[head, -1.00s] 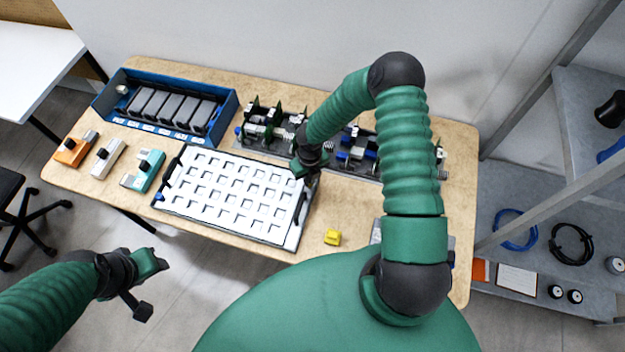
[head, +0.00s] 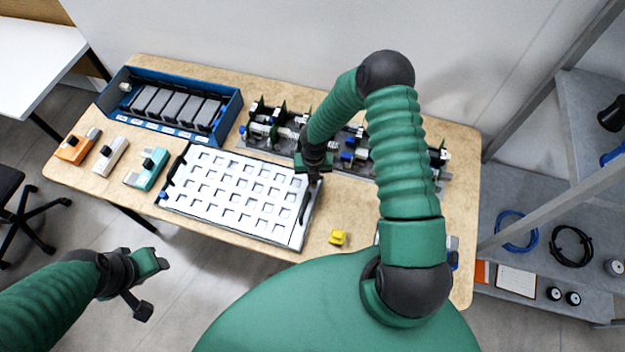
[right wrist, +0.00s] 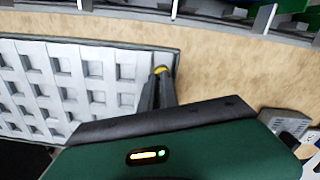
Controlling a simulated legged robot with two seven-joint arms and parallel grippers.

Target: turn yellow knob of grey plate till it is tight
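The grey plate (head: 236,190) is a pale panel with rows of square pockets in a dark frame, lying at the table's front middle. In the right wrist view, its end (right wrist: 130,98) shows at left. The yellow knob (right wrist: 161,69) is at the plate's right edge, between the dark fingertips of my right gripper (right wrist: 160,78), which look closed on it. In the head view my right gripper (head: 313,176) points down at the plate's right end and hides the knob. My left gripper (head: 152,287) is open and empty, off the table's front left.
A loose yellow piece (head: 338,238) lies right of the plate. Behind stand a blue bin (head: 232,108) with grey modules and a rack of green boards (head: 285,112). Orange (head: 74,148), white (head: 108,158) and teal (head: 147,170) blocks lie left.

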